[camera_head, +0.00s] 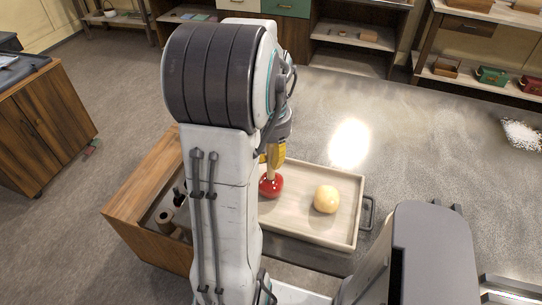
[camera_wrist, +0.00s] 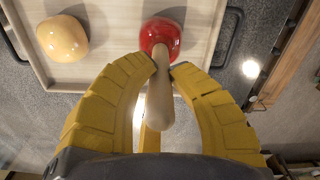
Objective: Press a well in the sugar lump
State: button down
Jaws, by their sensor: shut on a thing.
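The sugar lump (camera_head: 326,199) is a round, pale yellow ball lying on a light wooden tray (camera_head: 357,218). It also shows at the upper left of the wrist view (camera_wrist: 62,39), and its top looks smooth. A tool with a round red head (camera_head: 270,186) and a pale wooden handle (camera_wrist: 160,98) is to the left of the lump in the head view, apart from it. My gripper (camera_head: 273,157) has its yellow fingers shut on the handle, with the red head pointing down. I cannot tell whether the head touches the tray.
The tray has raised rims and a dark handle (camera_head: 368,213) at its right end. A wooden box (camera_head: 148,232) with small items stands at the left of the tray. White powder (camera_head: 522,134) lies far right.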

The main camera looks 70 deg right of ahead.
jog(key=shift+r, duration=0.15)
notch_tip(320, 180, up, 7)
jog(key=p, duration=0.6)
dwell(0.3)
dwell(0.6)
